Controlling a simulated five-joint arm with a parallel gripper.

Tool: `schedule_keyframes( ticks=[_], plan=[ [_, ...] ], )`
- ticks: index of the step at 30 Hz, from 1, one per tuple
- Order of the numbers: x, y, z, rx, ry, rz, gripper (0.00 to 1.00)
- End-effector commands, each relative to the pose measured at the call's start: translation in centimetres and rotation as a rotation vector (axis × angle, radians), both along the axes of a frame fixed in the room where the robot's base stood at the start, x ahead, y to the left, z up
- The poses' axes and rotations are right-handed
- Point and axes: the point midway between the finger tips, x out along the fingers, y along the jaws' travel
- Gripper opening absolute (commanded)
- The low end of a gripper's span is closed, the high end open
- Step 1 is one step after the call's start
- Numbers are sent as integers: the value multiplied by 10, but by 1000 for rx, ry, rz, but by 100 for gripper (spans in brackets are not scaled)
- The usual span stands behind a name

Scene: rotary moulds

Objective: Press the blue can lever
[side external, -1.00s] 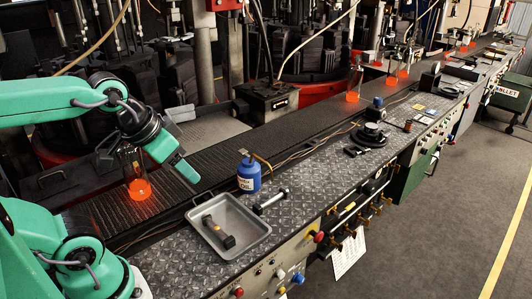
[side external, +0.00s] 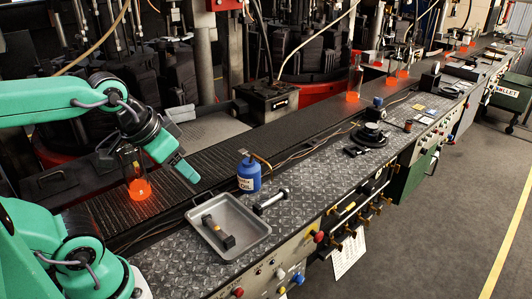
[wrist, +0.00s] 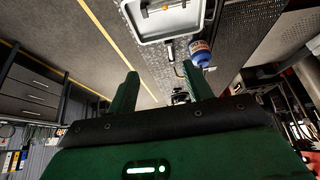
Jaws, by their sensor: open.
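The blue oil can (side external: 249,178) stands upright on the metal bench, with a pale label on its side. Its lever (side external: 246,154) is at the top, too small to make out in detail. The can also shows in the wrist view (wrist: 201,54), beyond the right finger. My gripper (side external: 187,172) is in the air to the left of the can, apart from it. In the wrist view my gripper (wrist: 161,85) has its two green fingers spread, with nothing held between them.
A metal tray (side external: 266,228) holding a dark tool sits in front of the can. The conveyor (side external: 205,185) runs behind, carrying a glowing orange piece (side external: 139,190). Buttons line the bench front.

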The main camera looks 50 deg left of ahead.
Motion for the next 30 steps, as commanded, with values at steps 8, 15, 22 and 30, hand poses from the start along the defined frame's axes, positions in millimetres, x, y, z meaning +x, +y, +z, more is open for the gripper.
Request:
schedule_keyframes(
  ticks=[8, 15, 22, 30],
  plan=[
    [1, 0, 1, 1, 2, 0, 15],
    [12, 4, 10, 6, 25, 3, 0],
    [37, 12, 27, 17, 71, 6, 0],
    [73, 25, 46, 28, 137, 9, 0]
  ],
)
